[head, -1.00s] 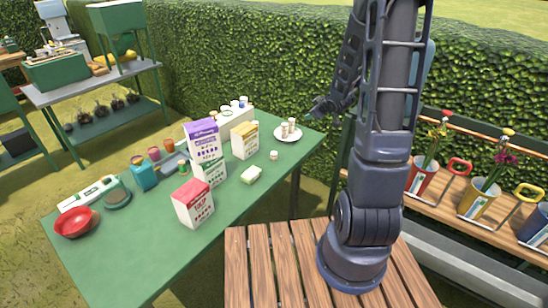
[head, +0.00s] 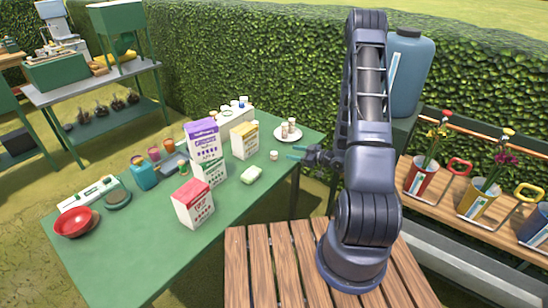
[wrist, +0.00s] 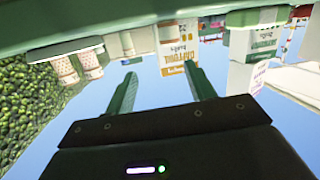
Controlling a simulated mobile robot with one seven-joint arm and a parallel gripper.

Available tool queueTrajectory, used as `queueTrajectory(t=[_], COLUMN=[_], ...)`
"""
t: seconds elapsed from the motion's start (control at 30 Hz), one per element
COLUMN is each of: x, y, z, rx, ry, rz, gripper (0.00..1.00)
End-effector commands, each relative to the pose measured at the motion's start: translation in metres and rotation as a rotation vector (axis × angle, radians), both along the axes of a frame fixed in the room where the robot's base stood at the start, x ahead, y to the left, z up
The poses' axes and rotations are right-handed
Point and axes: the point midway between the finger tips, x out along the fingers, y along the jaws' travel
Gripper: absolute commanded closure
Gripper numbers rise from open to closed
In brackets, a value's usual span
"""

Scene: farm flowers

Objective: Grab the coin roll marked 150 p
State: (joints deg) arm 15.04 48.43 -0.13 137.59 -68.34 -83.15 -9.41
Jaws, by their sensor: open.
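In the upside-down wrist view, two rolls (wrist: 65,70) show at the left with the plate (wrist: 62,48). A separate small pale cylinder (head: 273,155) stands on the table in front of the plate, perhaps another roll. No 150 p mark is readable. My gripper (head: 293,152) is open and empty beside the table's right edge, in front of the plate. Its two green fingers stand apart in the wrist view (wrist: 160,72).
A hedge stands behind. A wooden slatted table (head: 270,265) is in front.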

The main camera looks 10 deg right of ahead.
Motion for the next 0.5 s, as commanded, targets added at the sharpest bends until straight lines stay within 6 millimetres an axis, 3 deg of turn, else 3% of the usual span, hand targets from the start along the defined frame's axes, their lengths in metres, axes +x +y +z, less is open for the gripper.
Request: queueTrajectory(t=[0.27, 0.5], x=[-0.018, -0.004], y=[0.005, 0.028], z=[-0.013, -0.015], rx=[0.123, 0.129], ry=[-0.008, -0.009], rz=[0.032, 0.036], gripper=[0.45, 0.45])
